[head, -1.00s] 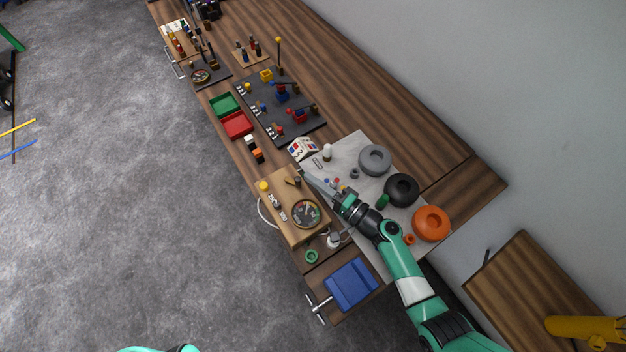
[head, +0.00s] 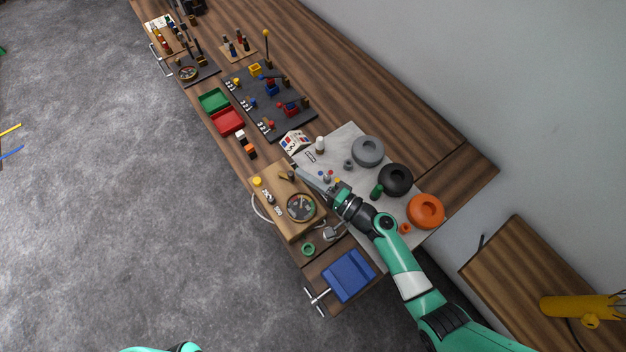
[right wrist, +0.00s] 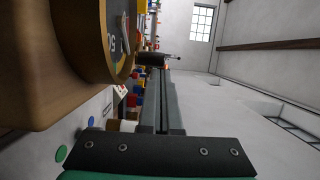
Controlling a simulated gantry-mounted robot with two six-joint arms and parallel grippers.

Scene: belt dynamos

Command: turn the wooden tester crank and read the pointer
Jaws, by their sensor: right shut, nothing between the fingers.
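The wooden tester (head: 279,218) is a light wood box with a round dial (head: 301,207) on top, left of my right gripper. Its dark crank (head: 285,175) is at the box's far end. My right gripper (head: 297,169) is shut and empty, its long fingers reaching past the box's right side, tips close to the crank. In the right wrist view the shut fingers (right wrist: 160,75) end near a brown knob with a dark pin (right wrist: 152,58); contact cannot be told. The dial (right wrist: 118,40) is seen edge-on there, and the pointer's reading is too small to tell. My left gripper is out of view.
A pale mat (head: 345,145) holds grey, black (head: 396,180) and orange rings (head: 426,211) right of my arm. A blue vise (head: 348,276) stands at the near end. Red (head: 228,122) and green trays lie further back. A white cable loops beside the tester.

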